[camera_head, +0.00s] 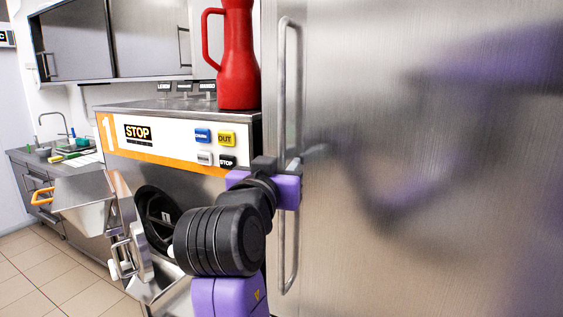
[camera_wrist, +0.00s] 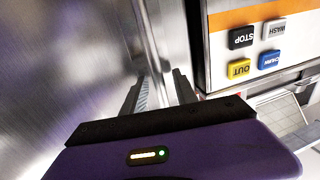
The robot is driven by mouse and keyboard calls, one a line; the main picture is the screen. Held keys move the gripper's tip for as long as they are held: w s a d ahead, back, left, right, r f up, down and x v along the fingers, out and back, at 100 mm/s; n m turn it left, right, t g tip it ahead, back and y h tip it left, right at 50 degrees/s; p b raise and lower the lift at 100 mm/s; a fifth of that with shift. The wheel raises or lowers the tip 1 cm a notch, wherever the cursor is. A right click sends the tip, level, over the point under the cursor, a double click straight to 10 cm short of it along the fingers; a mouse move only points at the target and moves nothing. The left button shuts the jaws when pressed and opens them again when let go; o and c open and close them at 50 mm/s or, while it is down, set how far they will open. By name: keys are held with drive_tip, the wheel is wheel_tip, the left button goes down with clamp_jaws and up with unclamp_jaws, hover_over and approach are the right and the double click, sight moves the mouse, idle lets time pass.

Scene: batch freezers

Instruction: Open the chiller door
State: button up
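The chiller door (camera_head: 420,130) is the large brushed-steel panel filling the right of the head view, and it looks closed. Its long vertical bar handle (camera_head: 289,90) runs along the door's left edge. My gripper (camera_head: 293,166) is at about the middle of the handle. In the wrist view the handle (camera_wrist: 152,40) runs down between the two fingers of my gripper (camera_wrist: 160,82), which stand apart on either side of it. Whether either finger touches the bar is hard to tell. The lower part of the handle is hidden behind the gripper body in the wrist view.
A batch freezer (camera_head: 185,140) with an orange-striped panel and coloured buttons stands close on the left. A red jug (camera_head: 238,60) stands on top. A steel chute (camera_head: 88,200) juts from its front. A sink counter (camera_head: 50,165) is farther left, with tiled floor below.

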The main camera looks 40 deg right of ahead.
drive_tip(key=shift+d, duration=0.1)
clamp_jaws()
idle(1.4)
